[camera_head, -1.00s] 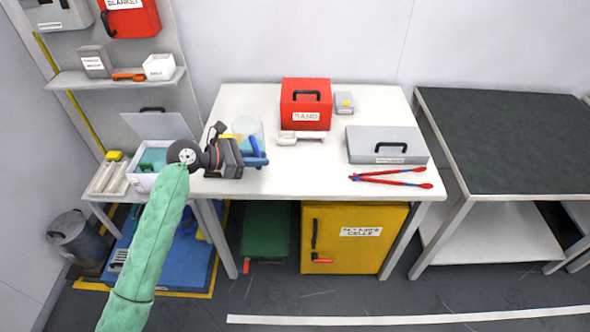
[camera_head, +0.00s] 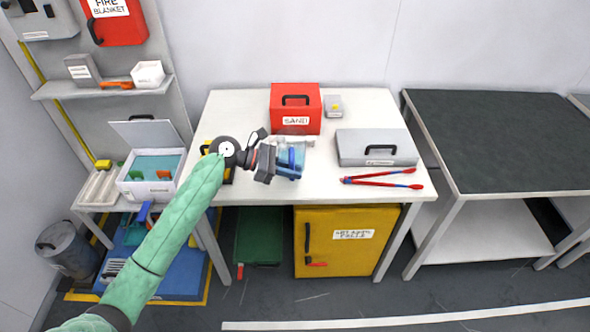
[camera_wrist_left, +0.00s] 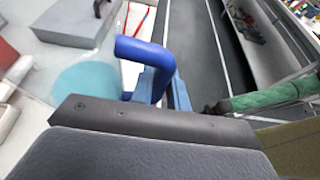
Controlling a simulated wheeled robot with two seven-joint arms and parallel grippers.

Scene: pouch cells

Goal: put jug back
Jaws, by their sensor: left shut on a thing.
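The jug (camera_head: 291,157) is clear with a blue handle and bluish contents. It is at the front middle of the white table (camera_head: 240,185). My left gripper (camera_head: 275,160) reaches in from the left and is shut on the jug's blue handle, which also shows in the left wrist view (camera_wrist_left: 145,55). I cannot tell whether the jug touches the tabletop.
A red sand box (camera_head: 296,112) stands behind the jug. A grey case (camera_head: 376,148) and red-blue tongs (camera_head: 385,180) lie to the right. An open white box (camera_head: 150,182) is at left. The dark bench (camera_head: 490,140) is bare.

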